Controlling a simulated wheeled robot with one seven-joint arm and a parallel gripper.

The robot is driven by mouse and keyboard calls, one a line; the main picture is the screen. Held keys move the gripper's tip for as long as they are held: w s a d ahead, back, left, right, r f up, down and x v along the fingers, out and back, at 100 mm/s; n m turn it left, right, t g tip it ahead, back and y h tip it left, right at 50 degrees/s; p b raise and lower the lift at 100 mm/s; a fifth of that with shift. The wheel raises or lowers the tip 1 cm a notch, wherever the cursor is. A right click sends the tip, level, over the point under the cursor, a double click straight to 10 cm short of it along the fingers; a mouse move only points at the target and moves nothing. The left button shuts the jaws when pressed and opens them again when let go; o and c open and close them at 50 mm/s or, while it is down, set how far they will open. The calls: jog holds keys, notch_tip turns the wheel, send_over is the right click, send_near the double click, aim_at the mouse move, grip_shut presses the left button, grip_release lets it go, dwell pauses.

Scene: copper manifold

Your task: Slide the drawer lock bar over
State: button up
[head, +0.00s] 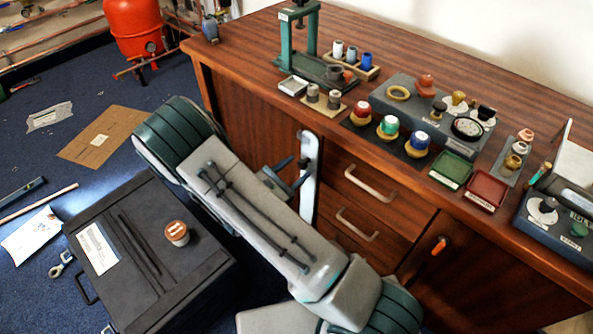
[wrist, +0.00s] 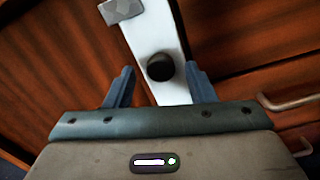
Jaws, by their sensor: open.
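The drawer lock bar (head: 311,188) is a pale, upright strip on the cabinet front, just left of the drawers. In the wrist view the bar (wrist: 151,35) carries a round black knob (wrist: 160,67) and has a grey block at its upper end. My gripper (head: 294,173) is in front of the bar. In the wrist view my gripper (wrist: 159,72) is open, with one blue-grey finger left of the knob and one right of it. I see a gap between each finger and the knob. My arm hides the bar's lower part in the head view.
Drawers with metal handles (head: 370,184) lie right of the bar; one handle (wrist: 285,103) is close to my gripper's right side. The wooden worktop (head: 250,55) above holds a green press, cups and trays. A dark case (head: 150,265) stands on the floor left of my arm.

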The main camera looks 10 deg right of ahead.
jog(key=shift+w+d, duration=0.15)
jog(key=shift+d, duration=0.15)
grip_shut()
jog(key=shift+s+d, duration=0.55)
jog(key=shift+s, duration=0.3)
jog(key=shift+s+d, duration=0.55)
jog(key=shift+s, duration=0.3)
grip_release()
jog(key=shift+a+p, duration=0.1)
jog(key=shift+p, duration=0.2)
